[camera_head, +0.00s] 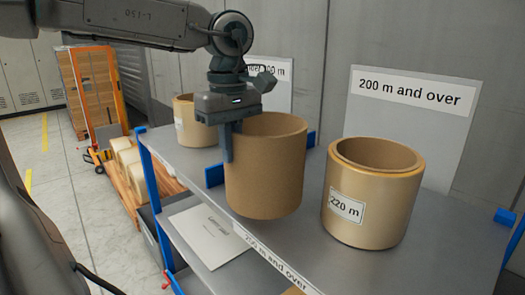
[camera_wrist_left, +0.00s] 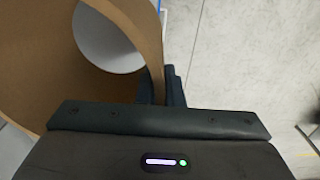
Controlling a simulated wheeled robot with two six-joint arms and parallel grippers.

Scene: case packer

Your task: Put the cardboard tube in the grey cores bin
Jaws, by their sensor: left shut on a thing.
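A plain brown cardboard tube (camera_head: 265,178), upright and open at the top, is at the front of the grey shelf, left of the middle. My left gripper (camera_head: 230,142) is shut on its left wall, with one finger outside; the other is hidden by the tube. In the left wrist view the tube's wall (camera_wrist_left: 125,35) runs into the jaws, and pale ground shows through its hollow middle. Whether its base clears the shelf is hard to tell. A dark grey box (camera_head: 150,238) stands low beside the shelf; I cannot tell if it is the cores bin. My right gripper is out of view.
A roll labelled 220 m (camera_head: 370,215) stands close on the right, before the "200 m and over" sign (camera_head: 415,95). Another roll (camera_head: 190,122) stands behind left. Blue dividers and posts edge the shelf. A paper sheet (camera_head: 208,232) lies lower. Left floor has an orange-framed cart (camera_head: 95,95).

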